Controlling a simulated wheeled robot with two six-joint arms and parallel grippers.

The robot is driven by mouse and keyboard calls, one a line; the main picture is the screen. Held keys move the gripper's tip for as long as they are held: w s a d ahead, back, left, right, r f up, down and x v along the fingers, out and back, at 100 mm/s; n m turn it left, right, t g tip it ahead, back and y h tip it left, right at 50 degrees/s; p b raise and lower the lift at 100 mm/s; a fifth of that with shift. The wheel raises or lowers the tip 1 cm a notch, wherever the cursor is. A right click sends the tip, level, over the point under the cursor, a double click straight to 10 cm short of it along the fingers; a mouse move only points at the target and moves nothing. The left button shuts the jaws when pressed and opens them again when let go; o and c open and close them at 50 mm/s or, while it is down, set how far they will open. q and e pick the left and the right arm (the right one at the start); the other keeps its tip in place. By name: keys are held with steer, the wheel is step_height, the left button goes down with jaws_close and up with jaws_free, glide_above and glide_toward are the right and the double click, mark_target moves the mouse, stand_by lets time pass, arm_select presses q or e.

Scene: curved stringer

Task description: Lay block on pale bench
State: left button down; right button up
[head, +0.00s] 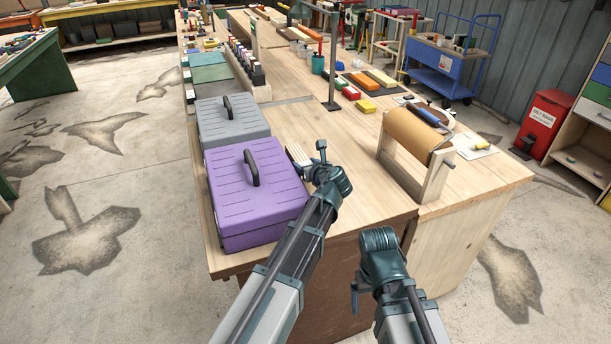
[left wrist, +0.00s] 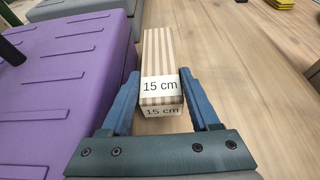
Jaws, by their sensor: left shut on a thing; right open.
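The block (left wrist: 157,60) is a long striped beige-and-brown bar with "15 cm" labels on its near end. My left gripper (left wrist: 160,75) is shut on that near end, a finger on each side. In the head view the block (head: 297,155) shows just left of my left gripper (head: 308,168), close over the pale bench (head: 345,165). I cannot tell whether it touches the bench top. My right gripper (head: 365,280) is open, low in front of the bench's near edge; its fingers are mostly hidden.
A purple toolbox (head: 250,210) stands close left of the block, with a grey toolbox (head: 230,122) behind it. A brown paper roll on a wooden stand (head: 415,140) is at the right. A metal post (head: 332,70) rises farther back. Bare bench top lies between block and roll.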

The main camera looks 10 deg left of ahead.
arm_select(q)
steer(key=shift+f+b, duration=1.2)
steer(key=shift+f, duration=0.35)
steer(key=shift+f, duration=0.1)
steer(key=shift+f, duration=0.15)
steer(key=shift+c, duration=2)
jaws_free()
